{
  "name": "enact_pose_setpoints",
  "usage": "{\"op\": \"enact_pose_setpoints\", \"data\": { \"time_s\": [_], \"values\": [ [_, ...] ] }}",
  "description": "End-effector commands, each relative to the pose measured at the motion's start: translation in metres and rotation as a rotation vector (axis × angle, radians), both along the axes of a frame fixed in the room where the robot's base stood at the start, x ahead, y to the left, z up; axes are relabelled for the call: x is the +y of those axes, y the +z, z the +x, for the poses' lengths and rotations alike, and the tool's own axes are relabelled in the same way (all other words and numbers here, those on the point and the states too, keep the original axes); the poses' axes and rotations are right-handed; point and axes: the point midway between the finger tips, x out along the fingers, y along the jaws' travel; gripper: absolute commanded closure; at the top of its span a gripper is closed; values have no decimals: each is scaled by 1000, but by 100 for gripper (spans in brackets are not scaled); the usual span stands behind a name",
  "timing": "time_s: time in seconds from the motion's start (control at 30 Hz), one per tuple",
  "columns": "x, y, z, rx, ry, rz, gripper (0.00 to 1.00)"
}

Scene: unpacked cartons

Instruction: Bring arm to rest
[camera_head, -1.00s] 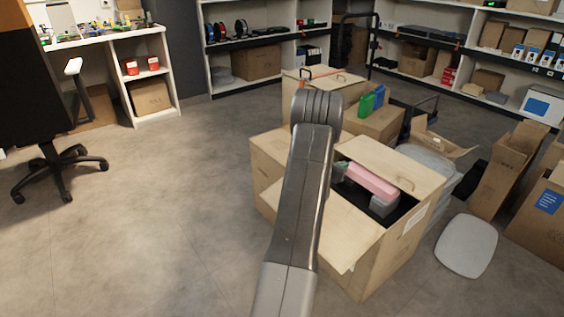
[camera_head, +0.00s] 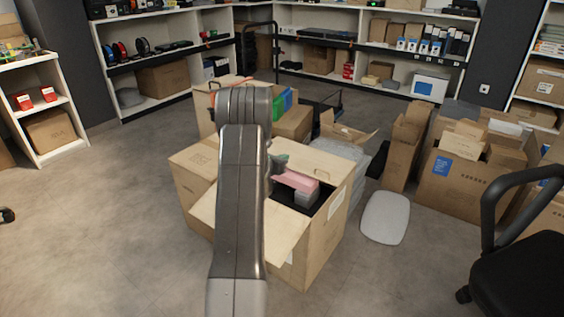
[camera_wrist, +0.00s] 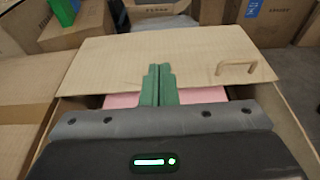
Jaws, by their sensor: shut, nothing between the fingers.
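My arm (camera_head: 238,210) reaches out over an open carton (camera_head: 318,245) in the head view. Its gripper end is mostly hidden behind the arm there. In the wrist view my gripper (camera_wrist: 158,70) has its green fingers together, with nothing between them. The fingers overlap a pink item and a carton flap with a handle cutout (camera_wrist: 240,66) in that view. The pink item (camera_head: 297,181) lies in the carton beside a grey piece (camera_head: 305,198).
More cartons (camera_head: 465,185) stand at the right. A grey lid-like panel (camera_head: 386,218) lies on the floor by the open carton. A black chair (camera_head: 520,270) is at the near right. Shelves (camera_head: 160,75) line the back.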

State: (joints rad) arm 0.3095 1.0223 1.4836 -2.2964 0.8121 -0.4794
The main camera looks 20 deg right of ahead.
Motion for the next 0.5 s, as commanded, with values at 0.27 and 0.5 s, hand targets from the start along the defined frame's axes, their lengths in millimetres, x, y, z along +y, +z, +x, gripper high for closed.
{"op": "enact_pose_setpoints", "data": {
  "time_s": [0.27,0.5],
  "values": [
    [0,-6,0,1,0,1,100],
    [2,-34,-2,2,-1,0,100]
  ]
}}
